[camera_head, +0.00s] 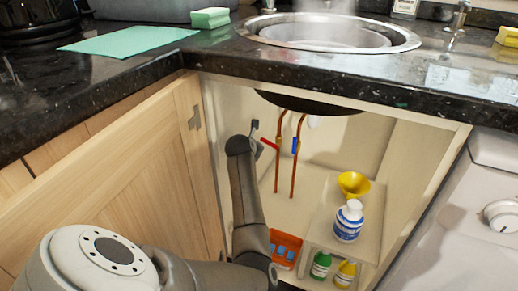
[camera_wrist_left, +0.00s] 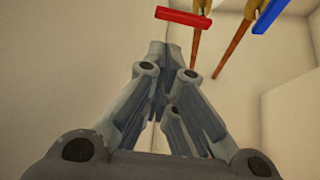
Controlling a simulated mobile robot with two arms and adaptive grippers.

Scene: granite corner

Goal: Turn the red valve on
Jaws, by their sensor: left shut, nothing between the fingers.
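The red valve (camera_head: 269,145) is a bar handle on the left copper pipe inside the open cabinet under the sink. It sticks out to the left, across its pipe. It also shows at the top of the left wrist view (camera_wrist_left: 184,18). My left gripper (camera_head: 255,127) is inside the cabinet, just left of the red handle. In the left wrist view its fingers (camera_wrist_left: 163,52) are closed together and empty, with the handle beyond the tips. I cannot tell whether they touch. My right gripper is not in view.
A blue valve handle (camera_head: 295,145) is on the right copper pipe and lies along it. The open wooden door (camera_head: 130,190) bounds the left. A yellow funnel (camera_head: 353,184) and a white bottle (camera_head: 348,222) stand on a shelf at right. An orange box (camera_head: 286,245) is below.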

